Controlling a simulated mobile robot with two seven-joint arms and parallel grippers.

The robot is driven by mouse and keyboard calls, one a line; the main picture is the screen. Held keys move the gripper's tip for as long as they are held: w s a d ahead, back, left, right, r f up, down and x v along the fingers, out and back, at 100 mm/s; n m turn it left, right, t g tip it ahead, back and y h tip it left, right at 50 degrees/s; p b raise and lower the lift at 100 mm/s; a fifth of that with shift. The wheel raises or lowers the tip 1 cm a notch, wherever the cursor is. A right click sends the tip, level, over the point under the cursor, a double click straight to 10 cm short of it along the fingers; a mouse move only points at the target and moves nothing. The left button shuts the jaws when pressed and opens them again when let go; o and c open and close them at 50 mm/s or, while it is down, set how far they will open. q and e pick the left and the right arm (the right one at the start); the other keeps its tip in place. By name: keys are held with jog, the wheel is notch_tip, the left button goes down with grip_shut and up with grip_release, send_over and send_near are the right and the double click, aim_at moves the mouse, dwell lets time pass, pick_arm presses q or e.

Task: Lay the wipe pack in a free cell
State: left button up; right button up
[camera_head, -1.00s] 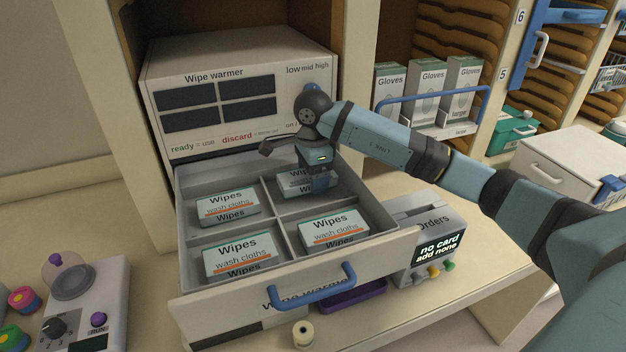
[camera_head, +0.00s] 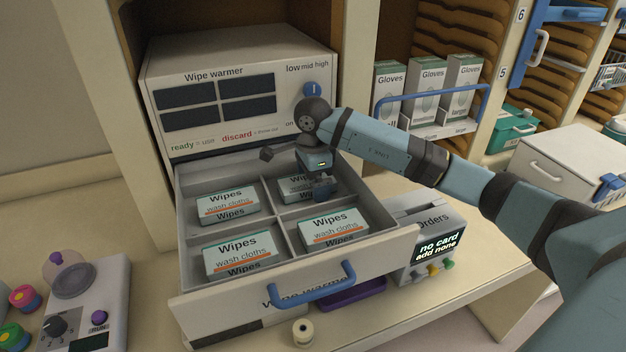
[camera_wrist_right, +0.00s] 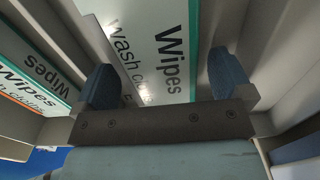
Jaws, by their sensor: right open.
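The wipe warmer's drawer (camera_head: 295,301) is pulled out, and its dividers make four cells, each with a wipe pack in it. The packs are white with green and orange bands: back left (camera_head: 228,205), front left (camera_head: 240,255), front right (camera_head: 333,231) and back right (camera_head: 293,187). My right gripper (camera_head: 322,190) is low at the back right cell and partly hides that pack. In the right wrist view, the open fingers (camera_wrist_right: 165,82) stand either side of this pack (camera_wrist_right: 150,40), with gaps visible. My left gripper is not in view.
The wipe warmer's front panel (camera_head: 235,128) rises behind the drawer. An orders box (camera_head: 432,240) reading "no card add none" stands close to the drawer's right. A small roll (camera_head: 303,333) and a purple tray (camera_head: 352,296) are in front. Glove boxes (camera_head: 427,85) stand at the back right.

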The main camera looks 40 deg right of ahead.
notch_tip(320, 180, up, 12)
jog(key=b, duration=0.2)
dwell(0.5)
